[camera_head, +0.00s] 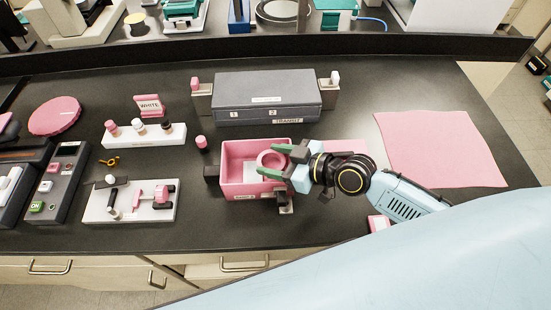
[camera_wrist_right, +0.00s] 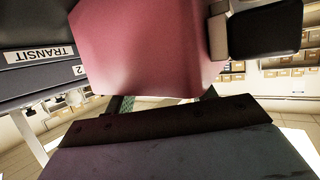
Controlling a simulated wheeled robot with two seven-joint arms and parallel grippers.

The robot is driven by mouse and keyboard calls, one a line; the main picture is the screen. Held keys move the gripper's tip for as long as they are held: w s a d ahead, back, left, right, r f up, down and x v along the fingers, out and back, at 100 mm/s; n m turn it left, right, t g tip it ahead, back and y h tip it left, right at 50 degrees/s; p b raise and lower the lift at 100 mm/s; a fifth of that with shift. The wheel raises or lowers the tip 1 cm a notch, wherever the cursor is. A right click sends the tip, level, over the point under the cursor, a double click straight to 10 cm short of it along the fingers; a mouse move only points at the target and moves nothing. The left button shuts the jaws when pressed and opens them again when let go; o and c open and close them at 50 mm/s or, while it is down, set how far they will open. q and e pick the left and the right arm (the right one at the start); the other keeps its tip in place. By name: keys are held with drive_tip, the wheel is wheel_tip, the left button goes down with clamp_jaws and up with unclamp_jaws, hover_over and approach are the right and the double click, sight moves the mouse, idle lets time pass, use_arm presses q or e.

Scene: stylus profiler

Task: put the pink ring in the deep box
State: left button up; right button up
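The deep box appears to be the pink open box (camera_head: 238,186) at the middle of the bench, with dark side handles. The pink ring (camera_head: 264,156) shows within the box's outline, over its pale inside. My right gripper (camera_head: 267,160) reaches in from the right over the box. Its green fingers are spread apart, one on the far side and one on the near side of the ring; I cannot tell whether they touch it. In the right wrist view a large pink surface, likely the box (camera_wrist_right: 145,45), fills the upper middle. My left gripper is not in view.
A grey drawer case (camera_head: 265,88) marked TRANSIT stands behind the box. A white rack (camera_head: 145,136) with small pegs and a white fixture board (camera_head: 130,203) are to the left. A pink mat (camera_head: 440,150) lies bare at the right.

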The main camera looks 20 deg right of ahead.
drive_tip(key=shift+s+d+f, duration=0.1)
drive_tip(key=shift+s+f, duration=0.15)
drive_tip(key=shift+f, duration=0.3)
drive_tip(key=shift+r+p, duration=0.4)
drive_tip(key=shift+p, duration=0.05)
drive_tip(key=r+v, duration=0.1)
drive_tip(key=v, duration=1.1)
drive_tip(key=shift+w+b, duration=0.25)
drive_tip(key=shift+b, duration=0.05)
